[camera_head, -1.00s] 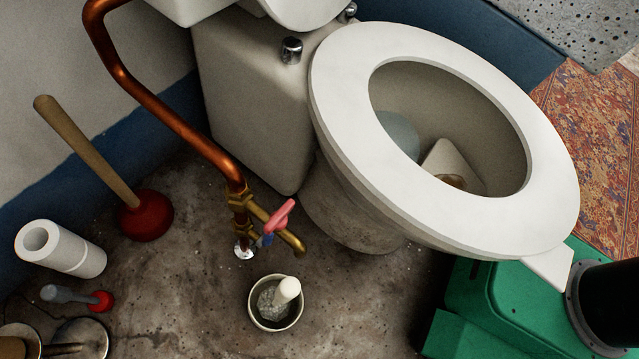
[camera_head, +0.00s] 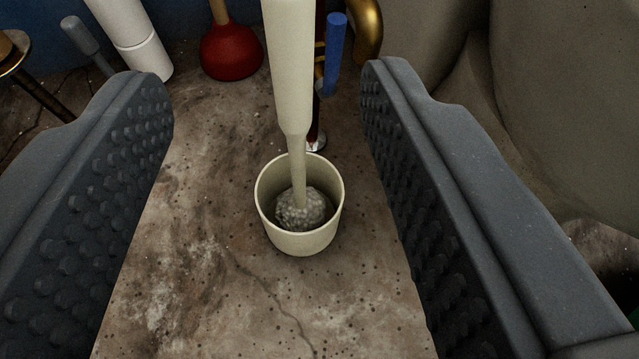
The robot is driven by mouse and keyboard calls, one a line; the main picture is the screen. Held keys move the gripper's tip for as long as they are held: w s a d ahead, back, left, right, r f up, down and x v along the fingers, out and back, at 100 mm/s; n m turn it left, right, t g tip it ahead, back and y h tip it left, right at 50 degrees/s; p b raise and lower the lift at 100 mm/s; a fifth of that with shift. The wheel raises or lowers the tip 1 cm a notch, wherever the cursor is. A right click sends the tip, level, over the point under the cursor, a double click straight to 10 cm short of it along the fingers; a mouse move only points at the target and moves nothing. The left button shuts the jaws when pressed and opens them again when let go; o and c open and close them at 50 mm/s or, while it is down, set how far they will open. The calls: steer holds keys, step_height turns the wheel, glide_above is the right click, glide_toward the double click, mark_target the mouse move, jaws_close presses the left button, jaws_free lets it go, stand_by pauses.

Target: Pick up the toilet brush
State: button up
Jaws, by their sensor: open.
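The toilet brush (camera_head: 290,80) stands upright, its cream handle rising out of the top of the view. Its grey bristle head (camera_head: 302,208) sits inside a round cream holder cup (camera_head: 303,243) on the floor. My gripper (camera_head: 262,85) is open. Its two dark grey, studded jaws stand wide apart, one on each side of the brush and cup in the picture. Neither jaw appears to touch the handle. The top end of the handle is out of view.
A red plunger (camera_head: 230,50), a white paper roll (camera_head: 125,35) and a grey-handled tool (camera_head: 85,40) are behind on the left. A pipe with a blue-handled tap (camera_head: 335,50) stands close behind the brush. The toilet base (camera_head: 560,110) is on the right. Bare floor lies in front.

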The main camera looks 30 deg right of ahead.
mark_target(291, 24)
steer(key=b+x, duration=0.1)
steer(key=x, duration=0.4)
steer(key=shift+w+f, duration=0.1)
steer(key=shift+w, duration=0.05)
steer(key=x, duration=0.2)
steer(key=b+x, duration=0.1)
steer(key=x, duration=0.1)
steer(key=shift+d+b, duration=0.3)
steer(key=shift+d, duration=0.1)
steer(key=shift+w+d+f, duration=0.2)
steer(key=shift+w, duration=0.2)
steer(key=shift+c, duration=0.2)
jaws_close()
